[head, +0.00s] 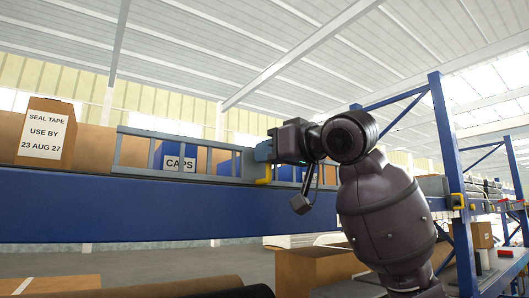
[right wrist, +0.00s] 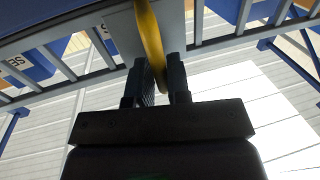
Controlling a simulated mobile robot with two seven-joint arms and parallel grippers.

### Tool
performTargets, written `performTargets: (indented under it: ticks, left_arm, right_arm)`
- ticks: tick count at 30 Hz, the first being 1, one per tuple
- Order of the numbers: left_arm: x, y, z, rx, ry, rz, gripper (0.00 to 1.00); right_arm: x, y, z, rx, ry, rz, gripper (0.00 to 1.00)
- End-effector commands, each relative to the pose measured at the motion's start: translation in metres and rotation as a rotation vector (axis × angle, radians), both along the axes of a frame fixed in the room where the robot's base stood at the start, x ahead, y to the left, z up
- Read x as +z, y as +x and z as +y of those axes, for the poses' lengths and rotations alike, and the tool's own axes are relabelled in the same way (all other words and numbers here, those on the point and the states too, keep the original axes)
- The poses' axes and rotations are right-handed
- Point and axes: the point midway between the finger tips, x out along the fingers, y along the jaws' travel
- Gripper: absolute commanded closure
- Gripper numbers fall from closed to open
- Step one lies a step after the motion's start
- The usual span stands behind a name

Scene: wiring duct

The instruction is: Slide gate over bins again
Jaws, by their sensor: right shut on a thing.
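The grey barred gate (head: 249,167) stands on the blue shelf beam in the head view, in front of a blue bin labelled CAPS (head: 167,152) and another blue bin (head: 226,167). A further blue bin (head: 287,173) shows to the right, partly behind my right gripper. My right gripper (head: 264,152) is at that handle. In the right wrist view, its two fingers (right wrist: 158,78) are closed around the yellow handle (right wrist: 149,35), beside a grey plate of the gate (right wrist: 119,33). My left gripper is out of view.
A cardboard box labelled SEAL TAPE (head: 45,130) stands on the shelf at the left. The blue beam (head: 130,210) runs across in front. Blue rack uprights (head: 455,170) stand at the right. More boxes (head: 310,265) lie below.

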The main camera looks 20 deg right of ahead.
Motion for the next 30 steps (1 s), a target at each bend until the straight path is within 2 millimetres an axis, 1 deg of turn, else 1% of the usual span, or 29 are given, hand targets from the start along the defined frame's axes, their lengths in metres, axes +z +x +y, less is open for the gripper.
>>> performTargets:
  ticks: [4,5,8,16,20,23,30]
  left_arm:
    - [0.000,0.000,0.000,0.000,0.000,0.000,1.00]
    - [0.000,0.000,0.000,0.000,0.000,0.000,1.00]
    - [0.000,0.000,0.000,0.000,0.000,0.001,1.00]
    - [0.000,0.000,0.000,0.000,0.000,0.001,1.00]
    - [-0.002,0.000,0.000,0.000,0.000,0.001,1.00]
    - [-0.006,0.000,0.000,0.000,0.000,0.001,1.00]
    - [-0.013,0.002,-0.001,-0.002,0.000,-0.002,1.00]
  right_arm:
    - [0.001,-0.001,0.000,0.002,0.000,-0.002,1.00]
    - [0.001,-0.001,0.001,0.002,0.000,-0.002,0.80]
    - [0.001,-0.001,0.001,0.002,0.000,-0.001,0.64]
    - [0.000,-0.001,0.000,0.001,0.000,0.000,0.63]
    - [0.000,-0.007,-0.003,0.000,0.000,-0.002,0.63]
    - [0.000,-0.018,-0.009,-0.001,0.001,-0.004,0.63]
    - [-0.001,-0.057,-0.029,-0.002,0.000,-0.004,0.63]
